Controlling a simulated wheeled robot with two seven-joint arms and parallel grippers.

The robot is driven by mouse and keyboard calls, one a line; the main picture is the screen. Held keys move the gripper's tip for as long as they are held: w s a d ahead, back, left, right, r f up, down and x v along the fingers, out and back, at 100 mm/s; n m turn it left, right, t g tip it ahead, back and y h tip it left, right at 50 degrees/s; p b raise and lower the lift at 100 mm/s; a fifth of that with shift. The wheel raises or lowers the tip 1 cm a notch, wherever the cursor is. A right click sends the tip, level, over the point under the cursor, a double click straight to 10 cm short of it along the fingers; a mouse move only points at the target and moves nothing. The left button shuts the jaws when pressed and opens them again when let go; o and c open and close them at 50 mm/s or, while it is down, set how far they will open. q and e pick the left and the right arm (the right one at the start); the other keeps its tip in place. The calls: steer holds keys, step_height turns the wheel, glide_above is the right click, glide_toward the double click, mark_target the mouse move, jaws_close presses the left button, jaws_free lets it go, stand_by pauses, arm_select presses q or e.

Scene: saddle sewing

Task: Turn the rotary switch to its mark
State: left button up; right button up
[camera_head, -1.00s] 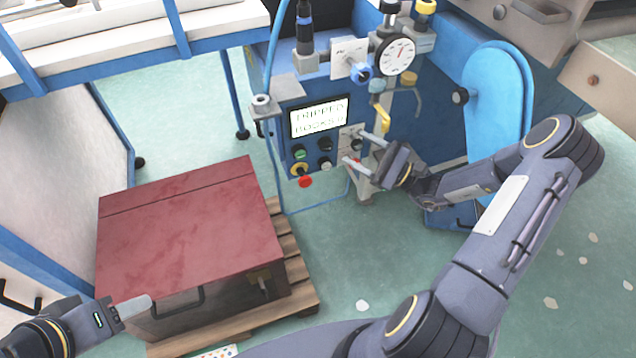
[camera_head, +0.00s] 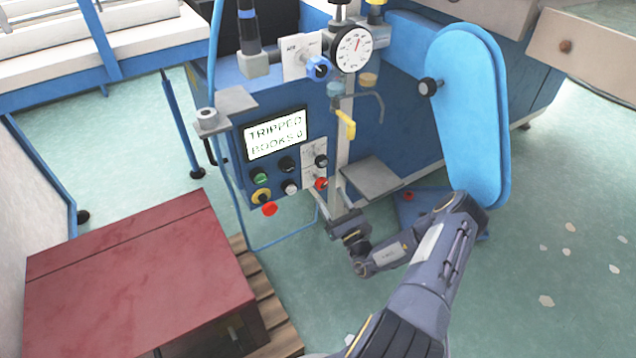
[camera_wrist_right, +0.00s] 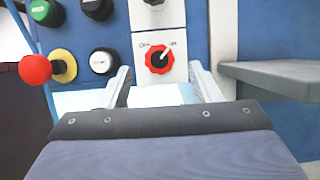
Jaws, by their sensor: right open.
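The rotary switch (camera_head: 321,183) is a red knob low on the right of the blue control panel. In the right wrist view the switch (camera_wrist_right: 159,58) has a black centre with a white pointer line tilted up and right. It sits on a white plate (camera_wrist_right: 145,40) with small marks above the knob at left and right. My right gripper (camera_head: 327,203) is open, just below and in front of the switch. In the wrist view its two fingers stand on either side below the knob, apart from it. My left gripper is out of view.
A black knob (camera_head: 321,160) sits above the switch, with several buttons to its left, including a red mushroom button (camera_wrist_right: 35,69). A grey shelf (camera_head: 371,178) juts out at right. A yellow-handled lever (camera_head: 346,124) hangs above. A red-topped chest (camera_head: 130,270) stands at lower left.

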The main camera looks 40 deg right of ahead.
mark_target(323, 186)
steer(key=b+x, duration=0.1)
steer(key=x, duration=0.4)
steer(key=shift+w, duration=0.2)
steer(key=shift+w+r+b, duration=0.3)
steer(key=shift+w+b, duration=0.05)
steer(key=shift+w, duration=0.15)
steer(key=c, duration=1)
